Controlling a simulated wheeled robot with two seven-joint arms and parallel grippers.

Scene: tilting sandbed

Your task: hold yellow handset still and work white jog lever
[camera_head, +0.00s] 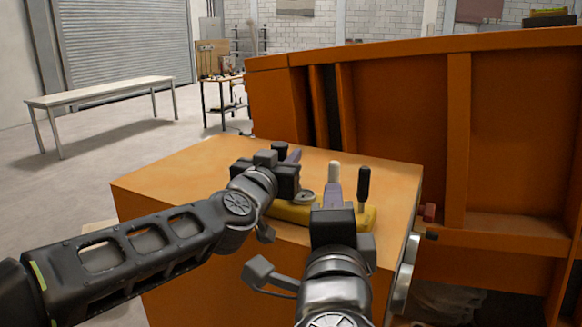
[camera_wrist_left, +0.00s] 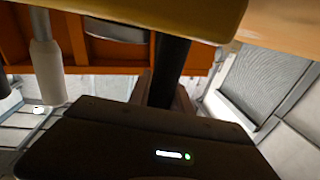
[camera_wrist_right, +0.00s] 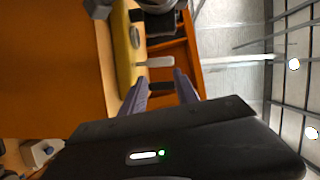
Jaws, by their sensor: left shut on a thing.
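The yellow handset (camera_head: 300,213) lies on top of an orange box (camera_head: 170,180). The white jog lever (camera_head: 334,172) stands upright on it, with a black lever (camera_head: 364,184) to its right and a round grey dial (camera_head: 304,197) to its left. My left gripper (camera_head: 290,158) is shut on a black post (camera_wrist_left: 168,72) at the handset's left end; the jaws partly hide it. My right gripper (camera_head: 334,190) is at the near side of the handset. In the right wrist view its two fingers are apart, near the white lever (camera_wrist_right: 155,62) and black lever (camera_wrist_right: 161,86), not visibly gripping either.
A large tilted orange bed (camera_head: 410,110) with ribs rises behind and to the right of the box. A long white table (camera_head: 100,93) and a small workbench (camera_head: 221,95) stand farther off. The box top left of the handset is clear.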

